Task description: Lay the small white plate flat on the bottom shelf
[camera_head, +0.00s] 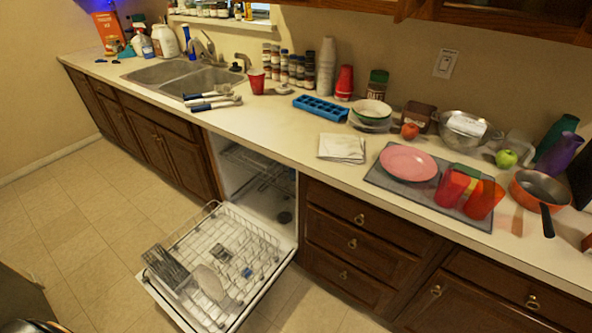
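The dishwasher door is folded down, and its bottom rack (185,245), a white wire shelf, is pulled out over it. A pale, round, plate-like piece (209,283) is in the rack's front half, beside a grey slatted basket (167,268). I cannot tell for sure that it is the small white plate, or whether it lies flat or leans. Small dark and blue items are also in the rack. A stack of pale dishes (370,124) with a green-rimmed bowl (373,109) on top stands on the counter. Neither gripper is in view.
A pink plate (408,162) and red cups (458,185) stand on a grey mat. A pan (540,187) is at the right. A blue ice tray (321,108) and folded white cloth (342,147) lie mid-counter. Floor left of the open door is clear.

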